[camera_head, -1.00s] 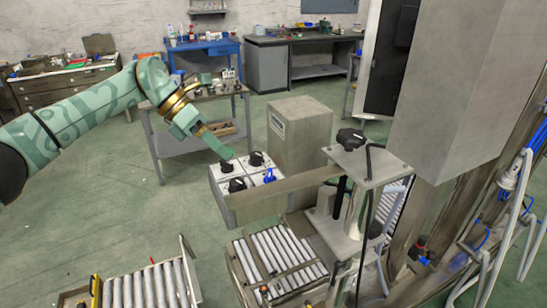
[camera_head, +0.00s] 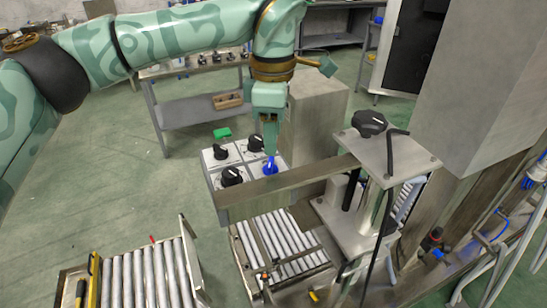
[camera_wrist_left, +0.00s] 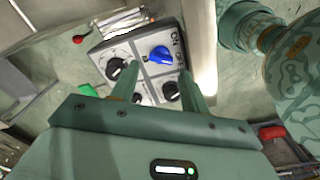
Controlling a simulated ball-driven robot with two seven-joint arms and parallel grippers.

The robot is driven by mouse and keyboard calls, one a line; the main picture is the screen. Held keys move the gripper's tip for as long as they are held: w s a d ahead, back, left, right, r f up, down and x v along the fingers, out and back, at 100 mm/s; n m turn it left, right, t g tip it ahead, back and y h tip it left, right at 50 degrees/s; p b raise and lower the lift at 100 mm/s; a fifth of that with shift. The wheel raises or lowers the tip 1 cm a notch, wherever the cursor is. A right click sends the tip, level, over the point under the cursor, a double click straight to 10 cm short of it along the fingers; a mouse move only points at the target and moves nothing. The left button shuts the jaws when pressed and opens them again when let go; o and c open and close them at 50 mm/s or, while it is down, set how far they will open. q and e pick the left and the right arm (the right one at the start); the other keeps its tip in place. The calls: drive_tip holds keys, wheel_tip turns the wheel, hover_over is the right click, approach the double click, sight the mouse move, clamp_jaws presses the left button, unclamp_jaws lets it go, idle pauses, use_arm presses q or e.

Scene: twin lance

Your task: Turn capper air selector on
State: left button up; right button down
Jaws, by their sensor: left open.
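The selector panel (camera_head: 207,180) carries a blue knob (camera_head: 270,167) and three black knobs, one of them nearest the front (camera_head: 232,176). In the left wrist view the blue knob (camera_wrist_left: 160,56) has "ON" lettering beside it. Its pointer direction is hard to read. My left gripper (camera_head: 270,148) points down just above the blue knob. In the left wrist view its fingers (camera_wrist_left: 160,68) are apart, with the blue knob ahead between the tips; I cannot tell whether they touch it. My right gripper is not in view.
A metal bar (camera_head: 285,187) crosses in front of the panel, and a grey box (camera_head: 313,120) stands behind it. The capper post with a black handwheel (camera_head: 369,123) is at the right. Roller conveyors (camera_head: 145,275) lie in front. Open floor is at the left.

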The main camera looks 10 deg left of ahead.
sight(272, 161)
use_arm(q)
wheel_tip(272, 161, down, 6)
drive_tip(key=shift+s+r, duration=0.15)
drive_tip(key=c, duration=0.7)
